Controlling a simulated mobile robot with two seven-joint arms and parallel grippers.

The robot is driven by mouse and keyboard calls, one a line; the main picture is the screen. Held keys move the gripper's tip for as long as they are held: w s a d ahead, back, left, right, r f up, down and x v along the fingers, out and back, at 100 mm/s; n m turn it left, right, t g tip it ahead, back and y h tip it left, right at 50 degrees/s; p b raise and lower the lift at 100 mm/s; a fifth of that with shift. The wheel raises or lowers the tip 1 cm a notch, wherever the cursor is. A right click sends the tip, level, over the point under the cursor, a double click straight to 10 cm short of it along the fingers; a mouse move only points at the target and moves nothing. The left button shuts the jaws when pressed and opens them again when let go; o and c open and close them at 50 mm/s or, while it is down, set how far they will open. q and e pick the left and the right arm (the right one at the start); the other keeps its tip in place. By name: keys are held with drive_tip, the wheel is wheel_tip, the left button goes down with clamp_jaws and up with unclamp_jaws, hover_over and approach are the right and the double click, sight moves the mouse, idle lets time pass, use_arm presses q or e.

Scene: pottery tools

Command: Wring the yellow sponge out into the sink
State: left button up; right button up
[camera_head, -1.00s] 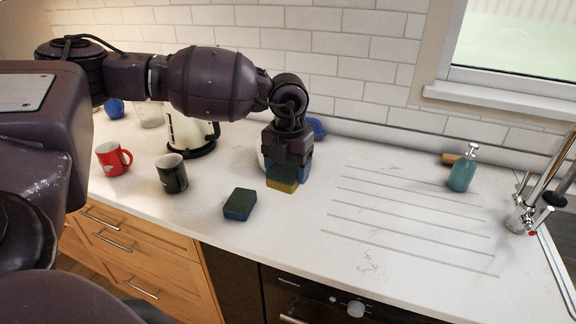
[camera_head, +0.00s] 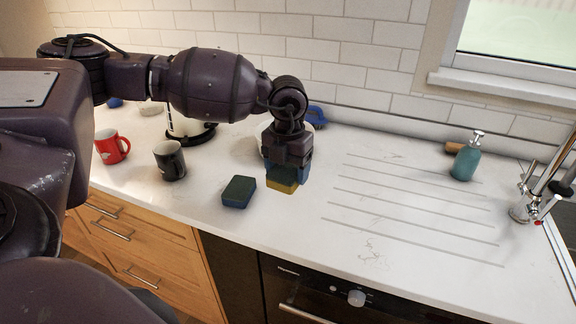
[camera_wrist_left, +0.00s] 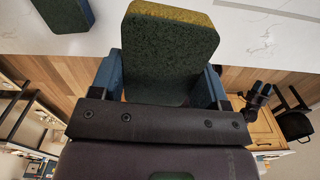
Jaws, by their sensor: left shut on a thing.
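The yellow sponge (camera_head: 283,187), with a dark green scouring side, is held in my left gripper (camera_head: 287,172) above the worktop. In the left wrist view the sponge (camera_wrist_left: 168,50) sits between the two blue fingers, its green side facing the camera and a yellow edge at the top. My left gripper is shut on it. A second sponge, blue with a dark green top (camera_head: 239,190), lies on the worktop just left of the held one. The sink is mostly out of frame; only its edge (camera_head: 562,262) and the tap (camera_head: 540,190) show at the far right. My right gripper is not in view.
A black mug (camera_head: 170,161), a red mug (camera_head: 111,147) and a cream kettle (camera_head: 188,125) stand on the left. A teal soap bottle (camera_head: 466,160) stands near the tap. The grooved worktop (camera_head: 400,215) between the sponge and the tap is clear.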

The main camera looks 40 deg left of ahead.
sight(287, 215)
use_arm(q)
drive_tip(key=shift+f, duration=0.75)
drive_tip(key=shift+f+b, duration=0.65)
drive_tip(key=shift+f, duration=0.35)
drive_tip(key=shift+f+b, duration=0.55)
drive_tip(key=shift+f, duration=0.95)
drive_tip(key=shift+f+b, duration=0.3)
drive_tip(key=shift+f, duration=0.55)
drive_tip(key=shift+f+b, duration=0.3)
drive_tip(key=shift+f, duration=1.25)
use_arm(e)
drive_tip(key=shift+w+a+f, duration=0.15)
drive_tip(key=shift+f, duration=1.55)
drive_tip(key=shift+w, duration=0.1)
use_arm(q)
drive_tip(key=o, duration=0.3)
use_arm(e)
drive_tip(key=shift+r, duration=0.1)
use_arm(q)
drive_tip(key=shift+o, duration=0.2)
drive_tip(key=shift+r, duration=0.5)
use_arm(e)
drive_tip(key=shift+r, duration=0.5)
